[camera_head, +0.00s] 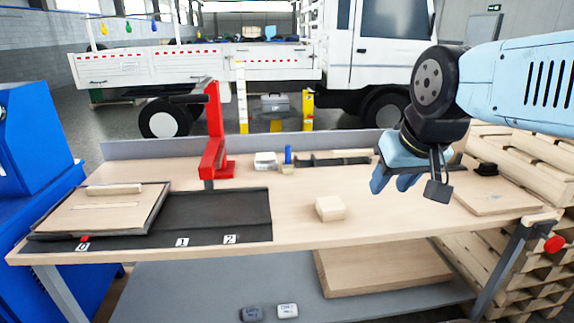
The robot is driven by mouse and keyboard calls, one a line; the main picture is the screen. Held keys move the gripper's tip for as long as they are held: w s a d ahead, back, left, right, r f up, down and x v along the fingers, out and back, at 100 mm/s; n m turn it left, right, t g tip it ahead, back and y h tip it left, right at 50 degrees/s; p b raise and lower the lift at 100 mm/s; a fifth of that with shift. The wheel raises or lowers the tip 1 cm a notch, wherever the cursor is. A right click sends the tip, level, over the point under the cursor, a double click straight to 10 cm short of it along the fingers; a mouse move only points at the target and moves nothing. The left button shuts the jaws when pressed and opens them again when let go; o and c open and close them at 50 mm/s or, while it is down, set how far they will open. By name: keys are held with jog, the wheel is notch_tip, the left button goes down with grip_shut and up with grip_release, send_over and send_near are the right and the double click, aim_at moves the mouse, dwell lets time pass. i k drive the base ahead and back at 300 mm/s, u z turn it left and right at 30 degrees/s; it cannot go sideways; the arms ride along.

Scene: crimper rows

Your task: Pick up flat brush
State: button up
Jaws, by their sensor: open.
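My gripper (408,182) hangs from the blue arm at the right, above the right part of the workbench. It is open and I see nothing between its fingers. I cannot clearly pick out a flat brush. A small upright blue item (288,154) stands near the back middle of the bench, by a small yellowish piece (287,169); I cannot tell if it is the brush. A small dark object (486,169) lies at the bench's right end, too small to identify. My gripper is apart from all of these and hides part of the bench behind it.
The workbench (290,233) carries a red stand (214,135), a wooden block (330,208), a small white box (265,160), and a board on a black mat (255,212) at left. Pallets (535,165) stand at right. The bench's front middle is mostly clear.

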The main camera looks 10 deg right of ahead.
aim_at(288, 166)
jog(key=k, duration=0.45)
jog(key=u, duration=0.5)
jog(key=i, duration=1.6)
jog(key=z, duration=0.5)
